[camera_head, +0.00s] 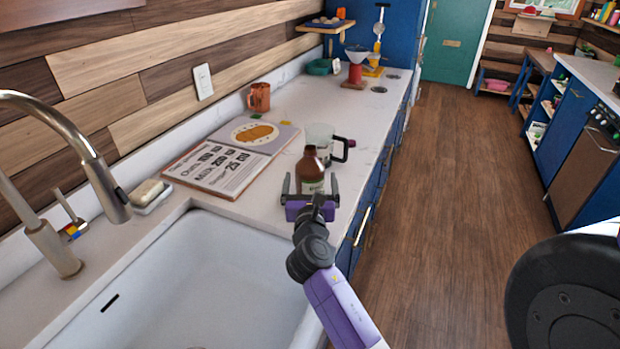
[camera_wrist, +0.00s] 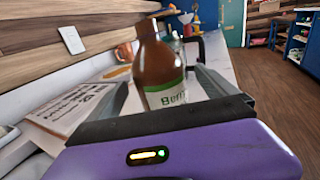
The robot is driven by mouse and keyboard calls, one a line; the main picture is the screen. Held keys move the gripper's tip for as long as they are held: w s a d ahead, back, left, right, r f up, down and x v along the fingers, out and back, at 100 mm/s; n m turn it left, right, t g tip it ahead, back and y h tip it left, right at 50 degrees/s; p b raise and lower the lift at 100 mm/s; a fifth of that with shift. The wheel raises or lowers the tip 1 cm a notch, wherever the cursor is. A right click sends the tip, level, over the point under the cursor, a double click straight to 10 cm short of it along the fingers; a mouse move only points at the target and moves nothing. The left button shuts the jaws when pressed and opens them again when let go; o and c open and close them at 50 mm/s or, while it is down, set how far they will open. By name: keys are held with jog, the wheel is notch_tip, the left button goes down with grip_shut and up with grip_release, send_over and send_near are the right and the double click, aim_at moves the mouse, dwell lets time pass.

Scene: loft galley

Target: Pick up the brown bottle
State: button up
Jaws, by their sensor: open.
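The brown bottle (camera_head: 310,172) stands upright on the pale counter, near the sink's far right corner. It has a pale label with a green band, and in the wrist view the bottle (camera_wrist: 158,67) fills the middle. My gripper (camera_head: 310,184) is open, level with the bottle's lower part. Its fingers show on either side of the bottle in both views. I cannot tell whether either finger touches it. The gripper body hides the bottle's base in the wrist view.
A clear jug with a black handle (camera_head: 341,148) stands close behind the bottle. An open cookbook (camera_head: 215,168) lies to the left. A copper mug (camera_head: 259,97) stands farther back by the wall. The white sink (camera_head: 200,285) and tap (camera_head: 60,130) are in front and left.

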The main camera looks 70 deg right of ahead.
jog(key=x, duration=0.3)
jog(key=shift+w+d, duration=0.15)
grip_shut()
jog(key=shift+r, duration=0.2)
